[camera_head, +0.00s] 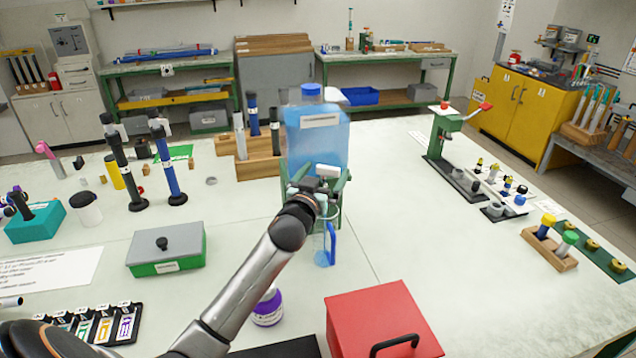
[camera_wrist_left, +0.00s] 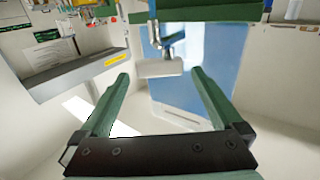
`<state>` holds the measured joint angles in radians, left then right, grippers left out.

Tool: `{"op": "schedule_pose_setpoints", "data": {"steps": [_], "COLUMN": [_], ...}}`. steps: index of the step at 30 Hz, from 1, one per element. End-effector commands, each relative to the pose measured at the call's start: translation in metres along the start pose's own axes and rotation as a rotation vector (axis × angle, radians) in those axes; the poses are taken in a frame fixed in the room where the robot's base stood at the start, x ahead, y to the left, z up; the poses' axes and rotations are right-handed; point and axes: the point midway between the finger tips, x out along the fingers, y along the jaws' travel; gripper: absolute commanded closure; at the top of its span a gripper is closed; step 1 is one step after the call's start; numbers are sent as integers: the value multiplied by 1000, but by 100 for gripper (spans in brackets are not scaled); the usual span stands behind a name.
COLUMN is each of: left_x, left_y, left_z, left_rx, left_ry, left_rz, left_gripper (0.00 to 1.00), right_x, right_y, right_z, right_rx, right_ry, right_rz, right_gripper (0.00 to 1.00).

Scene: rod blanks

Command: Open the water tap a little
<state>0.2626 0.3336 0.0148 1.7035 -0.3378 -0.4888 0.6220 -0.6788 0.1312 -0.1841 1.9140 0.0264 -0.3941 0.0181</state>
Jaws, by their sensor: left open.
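The water tank (camera_head: 318,138) is a pale blue container with a blue cap, standing near the table's middle. The tap's white handle (camera_head: 327,171) is at the tank's lower front. It also shows in the left wrist view (camera_wrist_left: 158,68), on a metal stem below a green bar. My left gripper (camera_head: 318,182) is open at the tap. In the left wrist view its two green fingers (camera_wrist_left: 159,75) stand either side of the handle, with visible gaps, and nothing is gripped. A blue-handled clear jug (camera_head: 325,248) is below the tap, partly hidden by my arm. My right gripper is not in view.
A red box (camera_head: 382,322) with a black handle is at the front. A purple-banded jar (camera_head: 268,306) stands close to my left arm. A green and grey box (camera_head: 167,250) is to the left. The table right of the tank is clear up to a green press (camera_head: 445,135).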

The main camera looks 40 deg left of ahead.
Motion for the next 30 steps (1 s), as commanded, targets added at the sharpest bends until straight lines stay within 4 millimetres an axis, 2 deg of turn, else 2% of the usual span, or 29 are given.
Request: {"op": "schedule_pose_setpoints", "data": {"steps": [5, 15, 19, 24, 30], "left_x": [-21, -85, -104, -118, -122], "left_y": [0, 0, 0, 0, 0], "left_z": [2, 3, 2, 0, 0], "left_rx": [-2, -1, -1, -1, 0], "left_ry": [-1, -2, 0, 0, 0], "left_rz": [1, 1, 0, 0, 0], "left_gripper": [0, 0, 0, 0, 0], "right_x": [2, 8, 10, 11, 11], "right_y": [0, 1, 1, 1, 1], "right_z": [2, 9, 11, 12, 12], "right_rx": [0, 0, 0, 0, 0], "right_ry": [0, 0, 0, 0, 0], "right_rz": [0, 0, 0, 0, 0], "right_gripper": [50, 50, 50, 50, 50]}}
